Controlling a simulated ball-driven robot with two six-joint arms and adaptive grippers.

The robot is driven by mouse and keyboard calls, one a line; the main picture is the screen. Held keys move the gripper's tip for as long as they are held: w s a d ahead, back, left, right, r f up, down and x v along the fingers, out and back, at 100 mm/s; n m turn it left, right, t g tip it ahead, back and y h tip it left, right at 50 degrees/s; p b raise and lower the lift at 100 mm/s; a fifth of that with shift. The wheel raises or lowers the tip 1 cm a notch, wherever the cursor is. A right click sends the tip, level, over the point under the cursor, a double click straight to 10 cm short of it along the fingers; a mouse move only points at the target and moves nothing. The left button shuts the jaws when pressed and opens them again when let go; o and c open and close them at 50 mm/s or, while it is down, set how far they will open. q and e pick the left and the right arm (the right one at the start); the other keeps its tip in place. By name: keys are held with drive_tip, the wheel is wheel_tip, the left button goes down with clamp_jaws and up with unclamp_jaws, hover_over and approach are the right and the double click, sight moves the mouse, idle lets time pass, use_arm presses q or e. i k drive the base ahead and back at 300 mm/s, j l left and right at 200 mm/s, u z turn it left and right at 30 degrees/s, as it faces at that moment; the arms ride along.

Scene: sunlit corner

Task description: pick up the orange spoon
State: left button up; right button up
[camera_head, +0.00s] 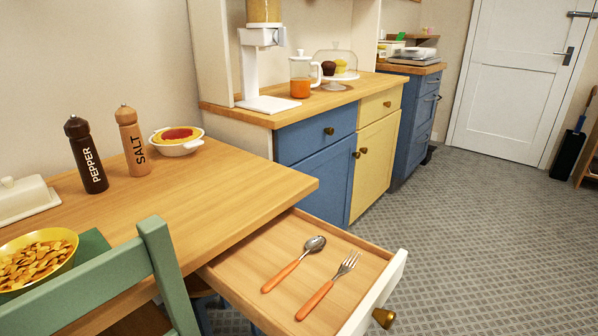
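The orange spoon (294,263) lies in the open drawer (374,262) below the wooden table. Its orange handle points toward the lower left, and its metal bowl is toward the upper right. A fork (328,286) with an orange handle lies beside it on the right, roughly parallel and apart from it. Both rest on the bare drawer bottom. Neither of my grippers shows in the head view.
The table (215,200) overhangs the drawer's left side. A green chair (160,265) stands at the lower left. Pepper (86,155) and salt (133,142) mills stand on the table. Blue and yellow cabinets (376,165) stand behind. The grey floor (480,240) at right is clear.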

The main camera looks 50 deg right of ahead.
sight(313, 245)
drive_tip(key=k+j+z, duration=0.1)
drive_tip(key=z, duration=1.75)
